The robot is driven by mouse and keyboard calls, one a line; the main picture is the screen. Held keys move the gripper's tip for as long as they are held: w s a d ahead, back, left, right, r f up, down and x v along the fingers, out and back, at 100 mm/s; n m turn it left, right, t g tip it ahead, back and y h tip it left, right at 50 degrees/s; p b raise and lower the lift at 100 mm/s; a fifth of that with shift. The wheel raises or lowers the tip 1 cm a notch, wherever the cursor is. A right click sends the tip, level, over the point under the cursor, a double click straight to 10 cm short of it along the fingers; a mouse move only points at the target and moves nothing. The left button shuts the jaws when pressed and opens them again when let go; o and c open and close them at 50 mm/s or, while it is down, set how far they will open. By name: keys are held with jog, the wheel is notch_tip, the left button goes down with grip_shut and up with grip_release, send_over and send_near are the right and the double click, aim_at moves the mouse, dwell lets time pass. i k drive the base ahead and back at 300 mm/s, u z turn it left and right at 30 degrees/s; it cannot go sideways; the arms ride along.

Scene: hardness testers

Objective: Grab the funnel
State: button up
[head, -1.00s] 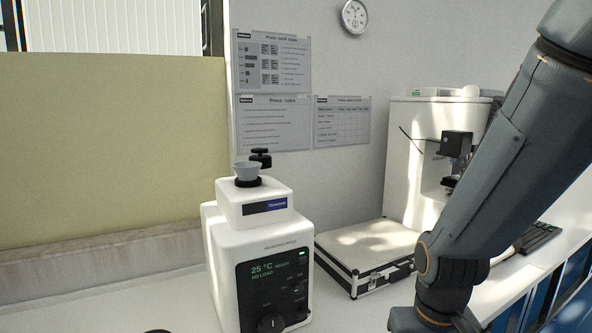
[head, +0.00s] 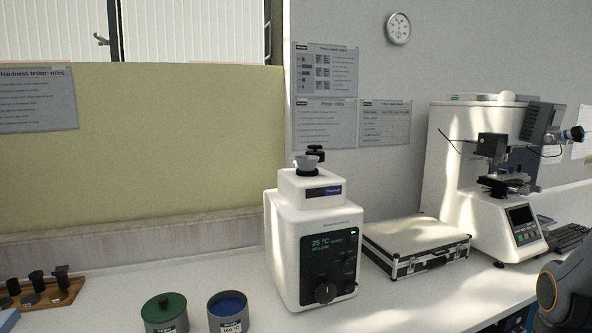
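The funnel (head: 307,162) is a small grey cup seated on a black ring on top of the white mounting press (head: 322,252). A black knob (head: 316,151) stands right behind it. The press has a dark front panel with a green display. My gripper is not in view. Only a part of my arm shows at the lower right corner, well away from the funnel.
A silver-edged case (head: 418,240) lies right of the press, with a hardness tester (head: 482,180) beyond it. A yellow-green panel rises behind.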

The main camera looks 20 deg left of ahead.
aim_at(305, 162)
jog(key=u, duration=1)
